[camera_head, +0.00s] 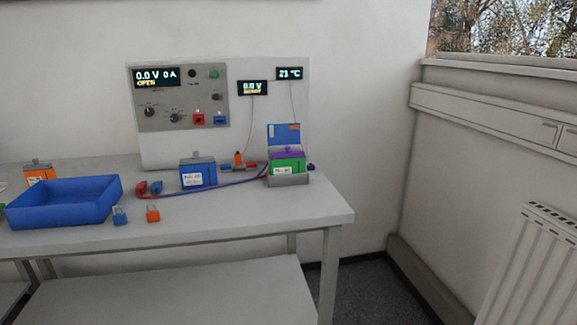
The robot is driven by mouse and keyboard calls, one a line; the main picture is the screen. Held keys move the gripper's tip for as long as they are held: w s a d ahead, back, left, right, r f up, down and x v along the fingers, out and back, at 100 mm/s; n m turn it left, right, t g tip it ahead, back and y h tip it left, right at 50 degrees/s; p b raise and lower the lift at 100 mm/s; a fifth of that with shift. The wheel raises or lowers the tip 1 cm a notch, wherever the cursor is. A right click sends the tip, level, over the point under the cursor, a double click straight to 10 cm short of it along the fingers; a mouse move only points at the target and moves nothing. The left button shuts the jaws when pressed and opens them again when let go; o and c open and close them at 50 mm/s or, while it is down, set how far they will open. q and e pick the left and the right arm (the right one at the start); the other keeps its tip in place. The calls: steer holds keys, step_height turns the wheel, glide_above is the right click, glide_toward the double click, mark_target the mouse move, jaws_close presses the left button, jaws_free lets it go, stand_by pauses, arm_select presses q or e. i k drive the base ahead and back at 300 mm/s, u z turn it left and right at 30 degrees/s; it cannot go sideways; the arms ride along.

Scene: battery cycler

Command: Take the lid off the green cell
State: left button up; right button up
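The green cell (287,165) stands upright near the right end of the table, in a grey holder (289,180). A purple lid (286,155) sits on its top, and a pale label shows on its front. A blue panel (284,135) with a small orange patch stands right behind it. Neither of my grippers shows in the head view, so I cannot see whether they are open or shut.
A blue cell (198,174) and red and blue leads (232,184) lie left of the green cell. A cycler panel (180,97) stands behind. The table's front right is clear.

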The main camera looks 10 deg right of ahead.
mark_target(287, 153)
steer(key=k, duration=0.25)
steer(key=z, duration=0.8)
steer(key=i, duration=0.9)
steer(key=u, duration=0.8)
